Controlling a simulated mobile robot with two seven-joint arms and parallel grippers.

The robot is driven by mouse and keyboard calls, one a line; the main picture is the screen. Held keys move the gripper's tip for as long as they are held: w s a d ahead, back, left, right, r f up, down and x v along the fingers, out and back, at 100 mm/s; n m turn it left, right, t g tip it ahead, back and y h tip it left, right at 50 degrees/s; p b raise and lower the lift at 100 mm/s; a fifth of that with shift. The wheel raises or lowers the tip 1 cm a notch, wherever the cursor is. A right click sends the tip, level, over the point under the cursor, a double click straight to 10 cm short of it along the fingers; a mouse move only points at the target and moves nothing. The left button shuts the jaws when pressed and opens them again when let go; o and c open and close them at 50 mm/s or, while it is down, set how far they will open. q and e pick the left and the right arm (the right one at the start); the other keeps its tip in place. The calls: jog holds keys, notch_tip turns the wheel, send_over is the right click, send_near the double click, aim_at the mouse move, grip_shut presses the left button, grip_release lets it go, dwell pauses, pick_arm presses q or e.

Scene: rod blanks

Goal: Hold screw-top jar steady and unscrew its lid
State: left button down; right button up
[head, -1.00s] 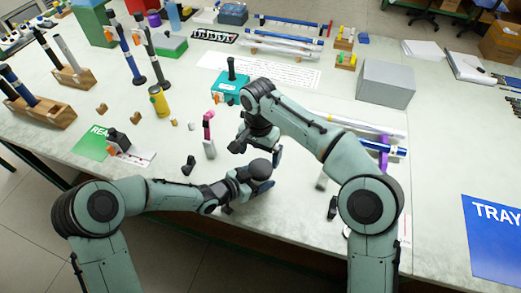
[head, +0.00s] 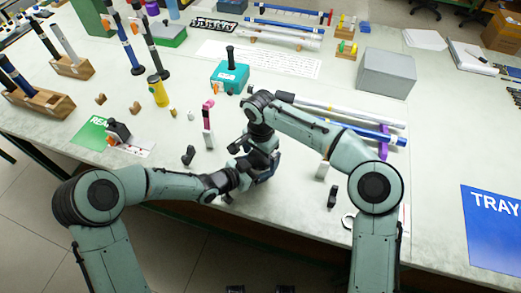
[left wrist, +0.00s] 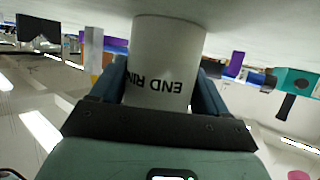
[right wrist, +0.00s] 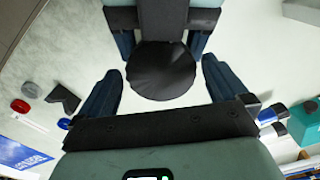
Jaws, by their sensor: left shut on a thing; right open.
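The screw-top jar (left wrist: 168,60) is a white cylinder with dark "END RIN…" lettering, upside down in the left wrist view. My left gripper (left wrist: 163,80) is shut on the jar, one finger on each side. The jar's round black lid (right wrist: 161,70) shows from above in the right wrist view. My right gripper (right wrist: 162,78) is open, its fingers on either side of the lid with a visible gap each side. In the head view my right gripper (head: 262,150) is over my left gripper (head: 258,174), and the jar is hidden there.
A teal box (head: 229,75) is behind. Rods on a purple support (head: 384,142) lie to the right. A blue tray mat (head: 495,235) is at far right.

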jog(key=c, duration=1)
jog(key=n, duration=0.3)
jog(key=shift+c, duration=0.3)
jog(key=n, duration=0.4)
jog(key=o, duration=1.1)
jog(key=shift+c, duration=0.2)
